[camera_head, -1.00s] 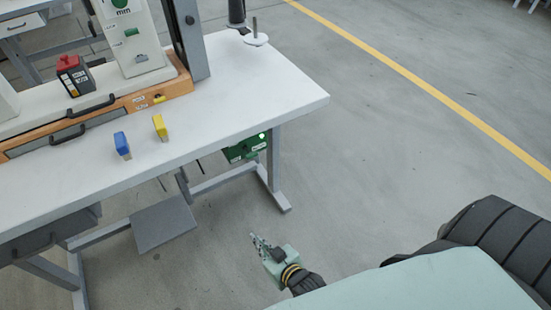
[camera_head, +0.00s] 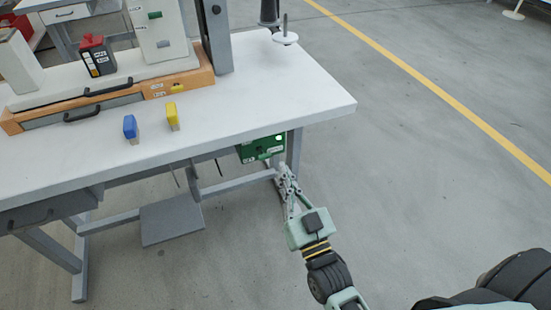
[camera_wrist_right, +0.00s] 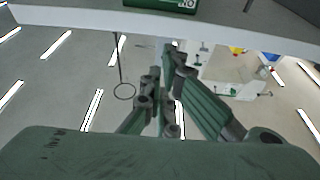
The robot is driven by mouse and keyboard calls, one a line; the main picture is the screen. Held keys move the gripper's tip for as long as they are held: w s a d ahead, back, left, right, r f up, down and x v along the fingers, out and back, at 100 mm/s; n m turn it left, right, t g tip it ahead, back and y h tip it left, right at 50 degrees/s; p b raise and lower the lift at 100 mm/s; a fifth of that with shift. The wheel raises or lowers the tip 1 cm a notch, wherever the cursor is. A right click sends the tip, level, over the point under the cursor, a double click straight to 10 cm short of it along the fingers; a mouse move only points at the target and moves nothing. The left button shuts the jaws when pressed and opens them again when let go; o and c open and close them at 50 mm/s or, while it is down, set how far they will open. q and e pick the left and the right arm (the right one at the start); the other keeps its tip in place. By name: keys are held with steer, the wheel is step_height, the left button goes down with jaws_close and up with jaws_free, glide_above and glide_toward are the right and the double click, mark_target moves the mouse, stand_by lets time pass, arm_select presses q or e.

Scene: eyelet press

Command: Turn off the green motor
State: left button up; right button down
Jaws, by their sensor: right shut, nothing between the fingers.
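The green motor (camera_head: 262,148) is a green box under the right end of the white table, with a round white spot near its upper right. Part of a green box with white lettering (camera_wrist_right: 170,4) shows at the top edge of the right wrist view. My right gripper (camera_head: 284,168) is shut and empty, just below and right of the motor in the head view. Whether its fingertips touch the box I cannot tell. In the right wrist view its fingers (camera_wrist_right: 172,48) are together, below the green box. My left gripper is not in view.
The white table (camera_head: 300,95) overhangs the motor. A table leg (camera_head: 294,150) stands right beside the motor. A grey pedal plate (camera_head: 172,222) sits low under the table. Blue (camera_head: 130,127) and yellow (camera_head: 172,116) blocks lie on top. The floor to the right is clear.

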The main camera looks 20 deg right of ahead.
step_height(320, 180, up, 3)
glide_above(271, 154)
steer(key=s, duration=0.3)
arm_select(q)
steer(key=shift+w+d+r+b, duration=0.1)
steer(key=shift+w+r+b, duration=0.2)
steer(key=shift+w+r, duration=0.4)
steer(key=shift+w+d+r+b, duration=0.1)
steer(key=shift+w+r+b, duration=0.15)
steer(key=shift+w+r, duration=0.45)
arm_select(e)
steer(key=shift+a+f, duration=0.25)
steer(key=shift+f, duration=0.8)
steer(key=shift+a+f, duration=0.2)
steer(key=shift+f, duration=0.85)
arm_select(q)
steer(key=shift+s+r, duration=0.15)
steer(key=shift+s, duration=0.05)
